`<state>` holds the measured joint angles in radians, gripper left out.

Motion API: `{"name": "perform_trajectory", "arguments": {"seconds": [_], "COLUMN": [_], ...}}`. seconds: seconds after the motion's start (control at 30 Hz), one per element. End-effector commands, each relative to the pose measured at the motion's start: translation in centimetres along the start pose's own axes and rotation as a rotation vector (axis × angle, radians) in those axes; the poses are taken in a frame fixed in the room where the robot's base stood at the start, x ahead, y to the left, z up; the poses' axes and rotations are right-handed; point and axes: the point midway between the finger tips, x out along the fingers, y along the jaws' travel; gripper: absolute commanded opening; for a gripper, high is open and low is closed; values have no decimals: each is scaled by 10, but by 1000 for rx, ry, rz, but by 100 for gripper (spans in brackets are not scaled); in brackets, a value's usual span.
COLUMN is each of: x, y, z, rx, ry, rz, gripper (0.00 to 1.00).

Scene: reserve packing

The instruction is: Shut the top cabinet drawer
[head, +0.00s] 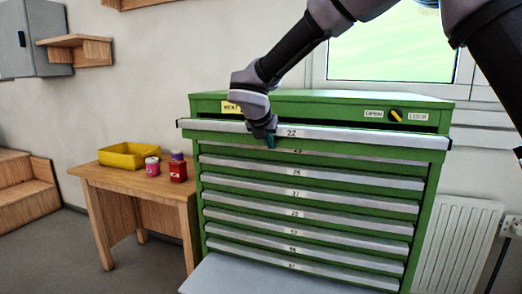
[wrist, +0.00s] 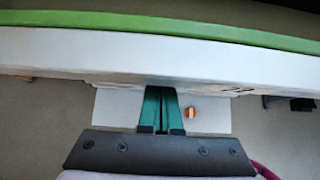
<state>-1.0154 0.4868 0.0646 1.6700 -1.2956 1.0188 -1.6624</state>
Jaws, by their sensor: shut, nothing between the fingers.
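The green cabinet (head: 320,101) stands against the wall with several drawers. Its top drawer (head: 370,137), labelled 22, juts out past the fronts below it, so it is partly open. My gripper (head: 271,141) is at the front of this drawer, left of its middle, with the fingers pointing at the drawer front. In the wrist view the teal fingers (wrist: 162,108) are shut together with nothing between them. Their tips reach the lower edge of the pale drawer front (wrist: 160,58); I cannot tell whether they touch it. The inside of the drawer is hidden.
A wooden table (head: 140,181) left of the cabinet holds a yellow tray (head: 127,163) and small jars (head: 177,171). A grey surface (head: 260,276) lies low in front of the cabinet. A radiator (head: 453,245) is at the right. A small orange-and-white object (wrist: 190,113) shows below the drawer.

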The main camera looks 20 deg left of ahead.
Motion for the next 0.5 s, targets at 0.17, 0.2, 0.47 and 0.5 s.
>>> {"name": "perform_trajectory", "arguments": {"seconds": [0.17, 0.2, 0.47, 0.5], "x": [25, 29, 45, 46], "y": [0, 0, 0, 0], "z": [25, 29, 45, 46], "rx": [2, 2, 0, -1], "ry": [0, 0, 0, 0], "rz": [-1, -1, 0, 1], "gripper": [0, 0, 0, 0]}}
